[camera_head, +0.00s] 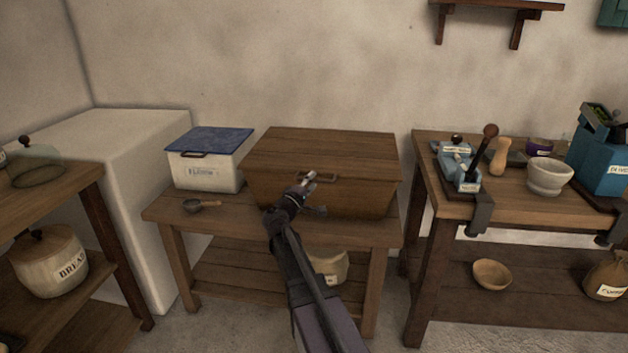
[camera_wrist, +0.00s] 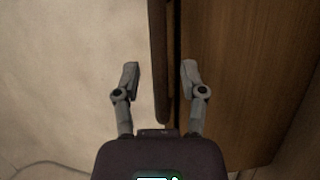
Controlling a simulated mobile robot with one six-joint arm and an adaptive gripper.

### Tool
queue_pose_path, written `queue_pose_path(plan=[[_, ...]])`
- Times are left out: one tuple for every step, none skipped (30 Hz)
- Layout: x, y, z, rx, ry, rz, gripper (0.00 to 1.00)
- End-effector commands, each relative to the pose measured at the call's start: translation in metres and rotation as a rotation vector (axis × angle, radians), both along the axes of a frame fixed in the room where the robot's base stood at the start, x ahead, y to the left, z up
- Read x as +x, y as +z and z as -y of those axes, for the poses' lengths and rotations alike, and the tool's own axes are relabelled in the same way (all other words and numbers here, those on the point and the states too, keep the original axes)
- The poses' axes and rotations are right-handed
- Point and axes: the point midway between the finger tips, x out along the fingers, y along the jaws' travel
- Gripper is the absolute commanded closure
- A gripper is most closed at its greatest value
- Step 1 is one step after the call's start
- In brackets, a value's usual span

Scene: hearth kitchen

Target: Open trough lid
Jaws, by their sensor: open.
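The wooden trough (camera_head: 360,200) stands on a low wooden table, with its flat plank lid (camera_head: 325,145) down on top. A small handle (camera_head: 318,178) shows at the front, near the lid's edge. My gripper (camera_head: 313,193) is in front of the trough at the handle, with its fingers apart. In the wrist view, my gripper (camera_wrist: 160,70) is open. A narrow brown wooden edge runs between the fingers, with a dark gap and a brown wooden face to its right. I cannot tell whether the fingers touch anything.
A white box (camera_head: 205,170) with a blue lid stands left of the trough. A scoop (camera_head: 200,205) lies on the table's front left. A workbench (camera_head: 450,205) with clamped tools and a mortar (camera_head: 548,176) is at the right. A crock (camera_head: 328,266) stands on the shelf below.

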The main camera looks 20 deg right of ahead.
Motion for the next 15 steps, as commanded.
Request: queue_pose_path(plan=[[0.0021,0.0008,0.0026,0.0,0.0,0.0,0.46],[0.0025,0.001,0.0035,0.0,0.0,0.0,0.46],[0.003,0.001,0.0044,0.0,0.0,0.0,0.46],[0.0031,0.001,0.0048,0.0,0.0,0.0,0.46],[0.0033,0.0011,0.0051,0.0,0.001,0.0,0.46],[0.0034,0.001,0.0053,0.0,0.001,0.0,0.46],[0.0034,0.001,0.0053,0.0,0.001,0.0,0.46],[0.0034,0.001,0.0053,0.0,0.001,0.0,0.46],[0.0032,0.001,0.0052,0.0,0.001,0.0,0.46],[0.0033,0.001,0.0052,0.0,0.001,0.0,0.46],[0.0033,0.0009,0.0052,0.0,0.001,0.0,0.46],[0.0032,0.0009,0.0051,0.0,0.001,0.0,0.46],[0.0032,0.0009,0.0051,0.0,0.001,0.0,0.46],[0.0032,0.0009,0.0051,0.0,0.001,0.0,0.55],[0.0032,0.0009,0.005,0.0,0.0,0.0,0.67]])
